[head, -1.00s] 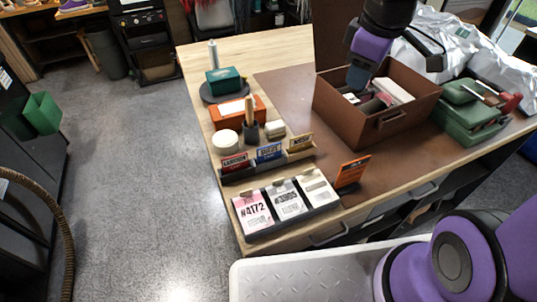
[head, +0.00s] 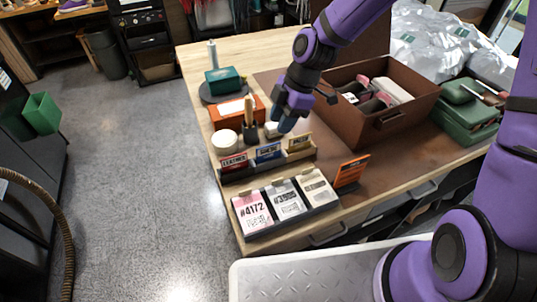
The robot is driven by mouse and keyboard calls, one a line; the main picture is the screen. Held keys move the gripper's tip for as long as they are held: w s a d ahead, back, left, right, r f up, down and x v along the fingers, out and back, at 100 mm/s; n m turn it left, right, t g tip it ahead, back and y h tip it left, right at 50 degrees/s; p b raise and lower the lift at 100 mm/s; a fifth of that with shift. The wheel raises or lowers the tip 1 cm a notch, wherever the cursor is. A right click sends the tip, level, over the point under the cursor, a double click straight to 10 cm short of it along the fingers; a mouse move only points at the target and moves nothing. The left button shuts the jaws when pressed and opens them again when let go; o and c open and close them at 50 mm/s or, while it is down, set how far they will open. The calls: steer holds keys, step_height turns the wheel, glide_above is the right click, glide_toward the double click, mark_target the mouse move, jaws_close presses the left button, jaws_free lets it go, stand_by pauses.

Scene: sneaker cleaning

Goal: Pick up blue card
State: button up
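The blue card (head: 268,152) stands upright in the middle slot of a dark card holder (head: 240,175) near the table's front left. A red card (head: 234,162) is to its left and a tan card (head: 299,143) to its right, in the same holder. My gripper (head: 284,126) points down just above and behind the blue card, between it and the tan card in the picture. It appears apart from the cards. Its fingers are small and blurred together, so their opening cannot be told.
Behind the holder are a white round tub (head: 224,141), a brush cup (head: 250,132) and an orange box (head: 228,111). A brown open box (head: 365,128) stands to the right. A ticket tray (head: 290,221) and an orange sign (head: 351,171) are in front.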

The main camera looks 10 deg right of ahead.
mark_target(266, 151)
steer(key=shift+x, duration=5.25)
steer(key=shift+w, duration=0.1)
jaws_close()
